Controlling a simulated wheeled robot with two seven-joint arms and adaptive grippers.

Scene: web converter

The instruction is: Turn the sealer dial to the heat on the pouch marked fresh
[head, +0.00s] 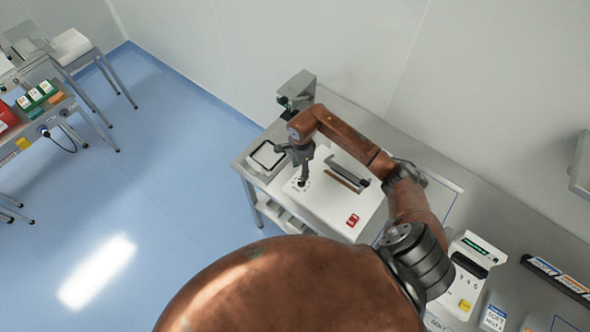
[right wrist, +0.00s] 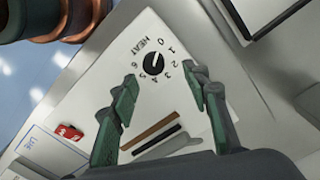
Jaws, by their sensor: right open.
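The sealer (head: 335,207) is a white box on the grey bench. Its black dial (right wrist: 152,63) shows in the right wrist view, under the word HEAT and ringed by the numbers 0 to 6. The dial's white mark appears to point near 0. My right gripper (right wrist: 162,80) is open, its green-padded fingers apart on either side below the dial in the picture, with nothing between them. In the head view my right gripper (head: 303,178) is over the dial end of the sealer and hides much of the dial. No pouch marked fresh can be read. My left gripper is not in view.
A red switch (head: 352,220) sits on the sealer's top, near the dark sealing bar (head: 345,180). A dark-framed tray (head: 267,155) lies left of the sealer. A white device (head: 466,275) and a box labelled SOFT (head: 494,314) stand farther right. The wall closes off the back.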

